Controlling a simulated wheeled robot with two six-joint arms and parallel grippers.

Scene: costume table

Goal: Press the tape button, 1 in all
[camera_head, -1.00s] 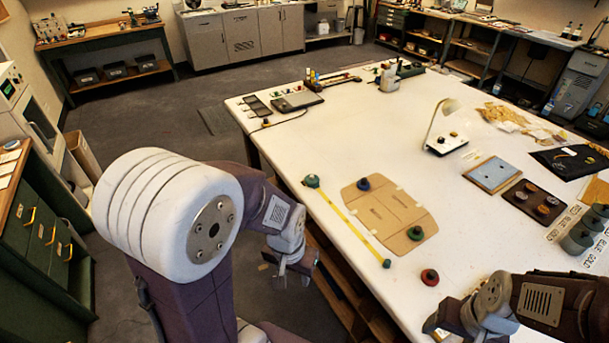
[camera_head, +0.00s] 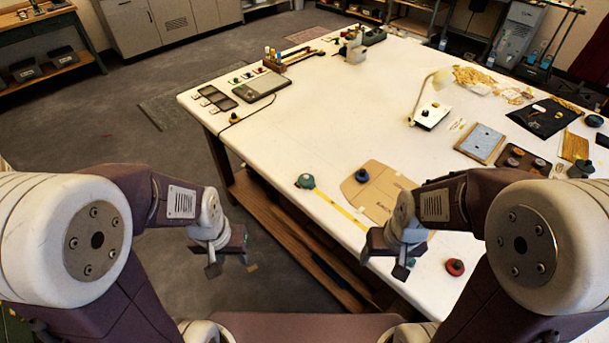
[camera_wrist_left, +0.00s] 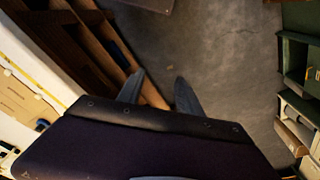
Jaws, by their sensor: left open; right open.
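A dark green round tape measure (camera_head: 305,181) lies on the white table near its front left edge. Its yellow tape (camera_head: 338,208) is pulled out toward the right, along the table edge and beside a tan cardboard pattern (camera_head: 378,188). A separate button on the tape case is too small to make out. My left gripper (camera_head: 232,268) is open and empty, off the table over the floor, left of the tape measure. In the left wrist view its two fingers (camera_wrist_left: 160,92) stand apart with nothing between them. My right gripper (camera_head: 390,264) is open near the table's front edge, partly covering the tape's far end.
The white table (camera_head: 330,110) has clear room behind the tape measure. A dark blue round piece (camera_head: 362,175) sits on the cardboard. A red round piece (camera_head: 455,267) lies right of my right gripper. A lamp (camera_head: 432,112) stands further back. Wooden shelving (camera_head: 290,240) is below the table edge.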

